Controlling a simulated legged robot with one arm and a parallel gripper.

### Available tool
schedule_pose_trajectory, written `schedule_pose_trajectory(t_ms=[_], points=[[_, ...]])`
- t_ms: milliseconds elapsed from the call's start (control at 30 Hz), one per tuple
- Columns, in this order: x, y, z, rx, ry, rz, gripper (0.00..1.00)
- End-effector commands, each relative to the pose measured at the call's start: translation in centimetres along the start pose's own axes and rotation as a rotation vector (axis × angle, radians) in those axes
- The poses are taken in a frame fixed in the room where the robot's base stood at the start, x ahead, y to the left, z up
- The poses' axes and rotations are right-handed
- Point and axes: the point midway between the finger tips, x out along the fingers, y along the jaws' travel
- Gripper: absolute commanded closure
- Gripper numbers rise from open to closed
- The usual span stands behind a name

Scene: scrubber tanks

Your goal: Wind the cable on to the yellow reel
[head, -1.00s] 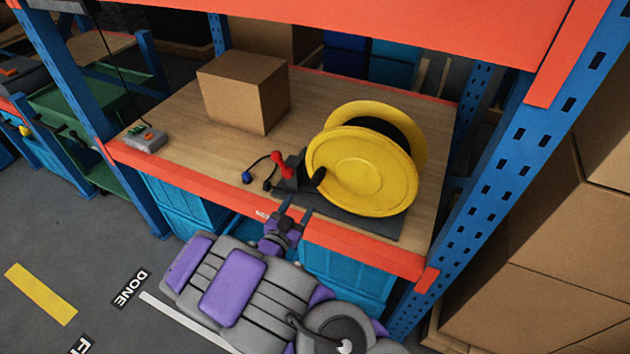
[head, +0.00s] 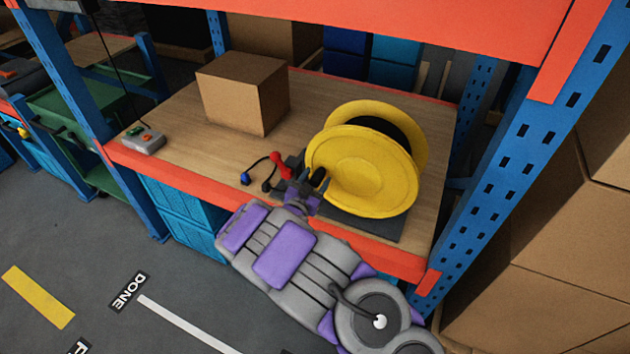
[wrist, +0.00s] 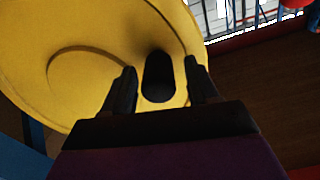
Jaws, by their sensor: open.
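The yellow reel (head: 362,170) stands upright on a dark base plate on the wooden shelf, with dark cable wound between its flanges. A black crank handle (wrist: 159,77) sticks out from the reel's face. In the wrist view my gripper (wrist: 160,82) is open, with one finger on each side of the handle. I cannot tell whether the fingers touch it. In the head view my gripper (head: 308,182) is at the reel's left edge, partly hidden by my arm. A short cable with a blue end (head: 245,179) lies left of the reel, by a red lever (head: 281,165).
A cardboard box (head: 244,93) stands behind and left of the reel. A grey control box (head: 143,140) with buttons sits at the shelf's left end. The orange front beam (head: 190,192) and the blue right upright (head: 500,170) border the shelf. Wood is bare between the boxes and reel.

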Motion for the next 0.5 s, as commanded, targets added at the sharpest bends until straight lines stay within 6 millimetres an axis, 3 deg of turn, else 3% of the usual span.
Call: schedule_pose_trajectory(t_ms=[267,500], points=[[0.08,0.02,0.01,0.000,0.000,0.000,0.42],[0.07,0.02,0.02,0.000,-0.001,0.000,0.65]])
